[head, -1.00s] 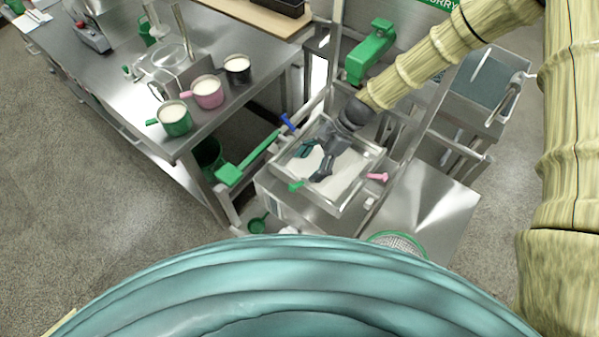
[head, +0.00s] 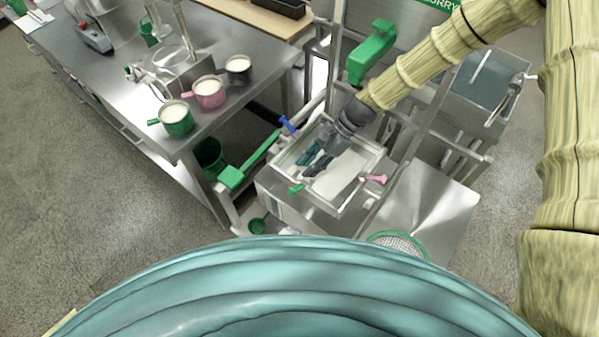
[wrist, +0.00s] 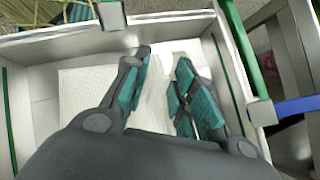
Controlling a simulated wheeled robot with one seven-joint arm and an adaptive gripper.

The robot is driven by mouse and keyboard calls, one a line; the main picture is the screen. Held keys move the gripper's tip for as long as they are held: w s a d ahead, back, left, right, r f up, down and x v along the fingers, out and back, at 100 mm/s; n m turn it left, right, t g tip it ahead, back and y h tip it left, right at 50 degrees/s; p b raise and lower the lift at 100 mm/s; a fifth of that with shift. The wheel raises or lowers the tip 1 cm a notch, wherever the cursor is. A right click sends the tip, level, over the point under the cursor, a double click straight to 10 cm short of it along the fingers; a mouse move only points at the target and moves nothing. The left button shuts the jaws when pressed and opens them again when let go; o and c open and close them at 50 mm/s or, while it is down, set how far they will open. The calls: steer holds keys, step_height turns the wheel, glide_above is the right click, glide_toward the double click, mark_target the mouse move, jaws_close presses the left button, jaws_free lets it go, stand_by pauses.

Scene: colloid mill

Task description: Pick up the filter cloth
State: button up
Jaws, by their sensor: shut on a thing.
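The filter cloth is a white sheet lying in the square metal tray (head: 352,201). In the head view the filter cloth (head: 342,178) shows to the right of my gripper (head: 313,161). In the wrist view the cloth (wrist: 88,95) has a fine woven texture, and a raised pale fold runs between the teal-padded fingers of my gripper (wrist: 163,62). My gripper is down inside the tray, shut on this fold. The palm hides the near part of the cloth.
Blue (head: 287,124), pink (head: 376,179) and green (head: 296,188) clamps or handles stand at the tray's rim. A green lever (head: 232,176) lies to its left. A steel table with several cups (head: 176,119) is farther left. Metal uprights stand close to my arm on the right.

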steer(key=shift+s+d+f, duration=0.15)
steer(key=shift+f, duration=0.1)
jaws_close()
step_height(320, 180, up, 13)
steer(key=d+p, duration=0.1)
steer(key=p, duration=0.7)
steer(key=shift+w+r, duration=0.15)
steer(key=shift+w, duration=0.05)
steer(key=shift+s, duration=0.1)
